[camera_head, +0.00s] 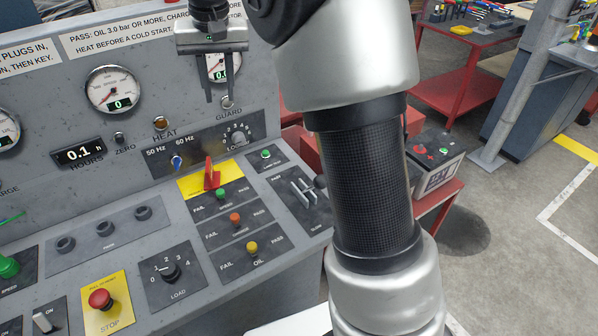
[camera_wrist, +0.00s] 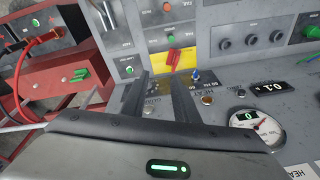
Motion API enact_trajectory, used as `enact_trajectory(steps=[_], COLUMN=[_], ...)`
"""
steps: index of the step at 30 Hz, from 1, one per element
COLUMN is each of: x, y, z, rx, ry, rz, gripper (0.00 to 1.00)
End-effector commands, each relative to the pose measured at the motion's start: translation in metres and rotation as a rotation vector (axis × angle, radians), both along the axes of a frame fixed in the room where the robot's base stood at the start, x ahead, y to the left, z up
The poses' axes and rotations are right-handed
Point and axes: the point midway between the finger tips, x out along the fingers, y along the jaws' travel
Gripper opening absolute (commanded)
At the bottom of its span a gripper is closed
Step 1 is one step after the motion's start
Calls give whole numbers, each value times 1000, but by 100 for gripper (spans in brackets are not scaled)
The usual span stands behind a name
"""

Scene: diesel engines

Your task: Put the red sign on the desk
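A small upright red piece (camera_head: 212,176) stands on a yellow plate on the grey control console; no lettering on it can be read, and I cannot tell whether it is the red sign. It also shows in the wrist view (camera_wrist: 173,56). My gripper (camera_head: 218,98) hangs above and behind it, in front of the console's upright gauge panel. In the wrist view, my gripper (camera_wrist: 160,82) has its two fingers apart with nothing between them. No surface is plainly the desk.
The console (camera_head: 130,265) carries knobs, coloured buttons and a red stop button (camera_head: 100,298). Gauges (camera_head: 112,90) line its upright panel. A battery (camera_head: 434,160) sits on a red stand at right. A red workbench (camera_head: 465,75) with tools stands behind.

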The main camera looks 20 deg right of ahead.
Motion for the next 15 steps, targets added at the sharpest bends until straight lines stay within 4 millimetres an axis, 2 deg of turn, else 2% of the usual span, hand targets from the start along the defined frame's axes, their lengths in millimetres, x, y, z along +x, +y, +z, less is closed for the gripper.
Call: enact_trajectory(steps=[1,3,6,10,12,15], x=[-27,-63,-116,-187,-222,-260], y=[-10,-22,-37,-52,-59,-65], z=[20,36,50,49,40,25], rx=[1,-1,-8,-26,-38,-57], ry=[-32,-70,-124,-195,-229,-270], rz=[7,22,41,71,84,100], gripper=[27,27,27,27,27,27])
